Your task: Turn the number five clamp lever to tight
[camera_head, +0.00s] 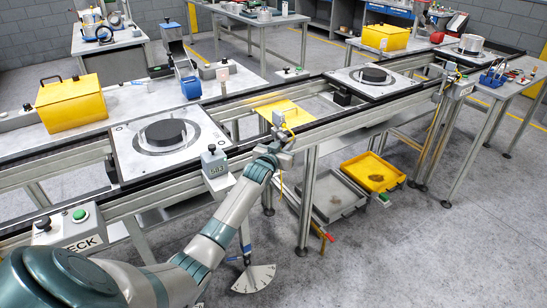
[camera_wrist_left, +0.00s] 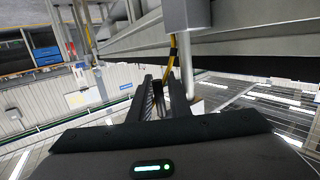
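My left gripper (camera_head: 275,150) is at the front rail of the conveyor line, just below a small grey device with a yellow tag (camera_head: 280,119). In the left wrist view the two dark fingers (camera_wrist_left: 165,98) point up close under the rail, with a narrow dark part between them. I cannot tell whether they grip it. A grey box with a small numbered label (camera_head: 215,164) sits on the rail to the left; its digits are hard to read. No lever clearly marked five can be made out. My right gripper is not in view.
Round dark discs on square plates, left (camera_head: 166,133) and right (camera_head: 373,75), sit on the line. A fan-shaped scale plate (camera_head: 255,279) is near the floor. A grey tray (camera_head: 330,194) and a yellow tray (camera_head: 373,173) lie under the line. A yellow cable (camera_wrist_left: 172,57) hangs near my fingers.

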